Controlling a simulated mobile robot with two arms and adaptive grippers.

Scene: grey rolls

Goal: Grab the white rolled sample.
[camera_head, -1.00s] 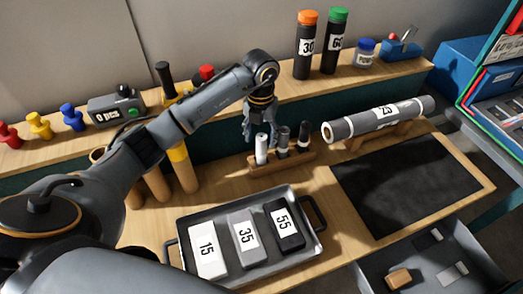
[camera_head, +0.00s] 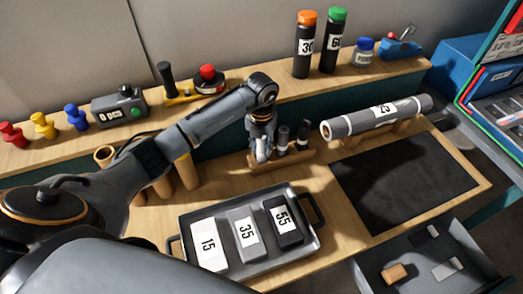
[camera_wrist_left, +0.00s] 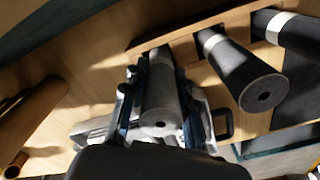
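The white rolled sample stands upright in a small wooden rack (camera_head: 300,160), at the rack's left end. Grey (camera_head: 282,138) and black (camera_head: 303,135) rolls stand in the rack to the right. My right gripper is not in view.
A tray (camera_head: 180,215) with samples marked 15, 35 and 55 lies in front of the rack. A large roll marked 23 (camera_head: 345,126) rests on a stand to the right, behind a dark mat (camera_head: 400,180). Brown tubes (camera_head: 187,172) stand left of the rack.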

